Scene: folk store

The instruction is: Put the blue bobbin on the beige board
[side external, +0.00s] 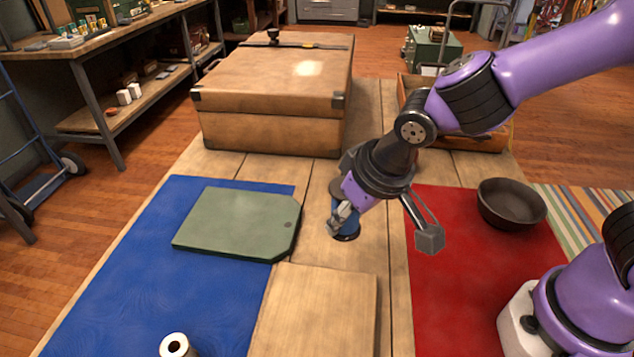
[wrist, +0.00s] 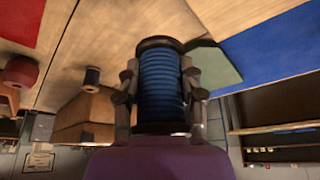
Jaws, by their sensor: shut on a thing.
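The blue bobbin (side external: 350,224) has dark end discs and is partly hidden by my gripper in the side view. In the wrist view the bobbin (wrist: 160,85) shows its blue winding between two fingers. My gripper (side external: 342,216) is shut on it. The bobbin looks roughly upright over the bare wood between the blue and red mats; I cannot tell whether its base touches the table. The beige board (side external: 316,315) lies flat at the front middle, nearer the camera than the bobbin, with nothing on it.
A green board (side external: 238,222) lies left of the bobbin on the blue mat (side external: 130,260). A pale spool (side external: 175,346) stands at the front left. A large brown case (side external: 270,95) is behind. A dark bowl (side external: 511,204) sits on the red mat (side external: 450,275).

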